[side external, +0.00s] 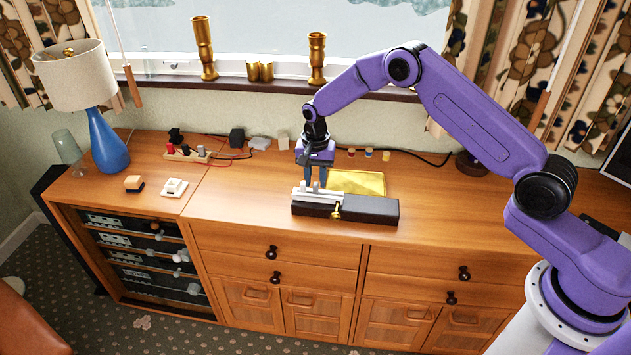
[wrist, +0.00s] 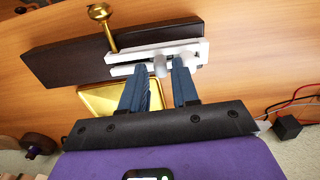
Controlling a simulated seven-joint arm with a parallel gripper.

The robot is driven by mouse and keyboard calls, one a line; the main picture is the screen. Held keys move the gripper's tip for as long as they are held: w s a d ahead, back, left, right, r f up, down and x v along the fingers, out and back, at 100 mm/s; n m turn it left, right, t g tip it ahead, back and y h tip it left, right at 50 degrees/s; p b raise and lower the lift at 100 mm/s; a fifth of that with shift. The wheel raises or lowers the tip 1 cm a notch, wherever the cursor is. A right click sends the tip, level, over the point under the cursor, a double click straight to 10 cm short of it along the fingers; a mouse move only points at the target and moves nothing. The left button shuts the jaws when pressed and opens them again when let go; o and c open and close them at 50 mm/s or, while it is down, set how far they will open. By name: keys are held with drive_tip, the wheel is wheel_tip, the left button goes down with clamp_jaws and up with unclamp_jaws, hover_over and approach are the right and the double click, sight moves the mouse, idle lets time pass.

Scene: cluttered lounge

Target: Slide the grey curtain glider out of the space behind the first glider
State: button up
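A white slotted track (side external: 328,198) lies on a dark block (side external: 372,208) on the wooden sideboard. Two pale grey gliders stand in it, close together. In the wrist view, one glider (wrist: 160,66) shows in the gap between my fingertips, and the other (wrist: 188,58) is partly hidden beyond the right fingertip. I cannot tell which is the first glider. A brass knob on a stem (wrist: 100,12) stands at the block's edge. My gripper (side external: 315,178) points down just behind the track; its fingers (wrist: 158,68) are apart. Contact with either glider is unclear.
A gold tray (side external: 365,178) lies close behind the block. A power strip (side external: 187,154) with cables and small boxes is at the back left. A lamp (side external: 108,145) stands far left.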

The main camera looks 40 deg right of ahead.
drive_tip(key=shift+f, duration=0.7)
drive_tip(key=shift+c, duration=0.3)
clamp_jaws()
drive_tip(key=shift+s+d, duration=0.15)
drive_tip(key=shift+s+d, duration=1.6)
drive_tip(key=shift+s, duration=0.05)
drive_tip(key=shift+s+d, duration=0.1)
drive_tip(key=shift+s, duration=0.05)
drive_tip(key=shift+s+d, duration=1.05)
drive_tip(key=shift+s, duration=0.1)
drive_tip(key=shift+s+d, duration=0.5)
drive_tip(key=shift+d, duration=0.1)
